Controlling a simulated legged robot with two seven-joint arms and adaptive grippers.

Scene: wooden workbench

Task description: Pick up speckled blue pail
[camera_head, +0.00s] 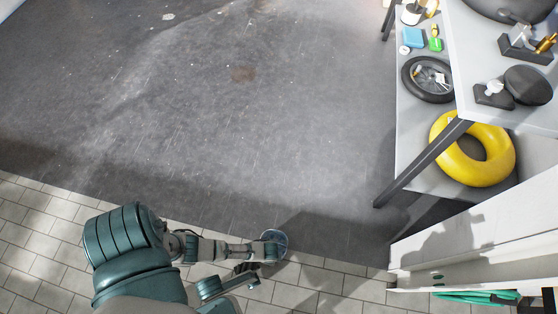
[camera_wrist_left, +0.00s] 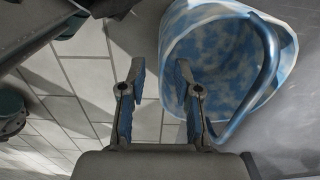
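The speckled blue pail (camera_wrist_left: 226,50) is white with blue blotches and has a blue handle (camera_wrist_left: 262,85). In the head view the pail (camera_head: 274,238) is small and partly hidden by my left arm. My left gripper (camera_wrist_left: 160,66) is open, its fingers apart with nothing visible held between them. In the wrist view its right finger overlaps the pail and its left finger is outside; I cannot tell whether it touches. In the head view my left gripper (camera_head: 268,254) is beside the pail. A dark gripper-like part below it may be my right gripper; its fingers are unclear.
A grey workbench (camera_head: 410,130) on the right holds a yellow ring (camera_head: 445,160), a black wheel (camera_head: 411,88) and tools. A white panel (camera_head: 480,240) stands at lower right. Open grey floor (camera_head: 220,120) lies ahead, with pale tiles (camera_head: 40,240) nearer.

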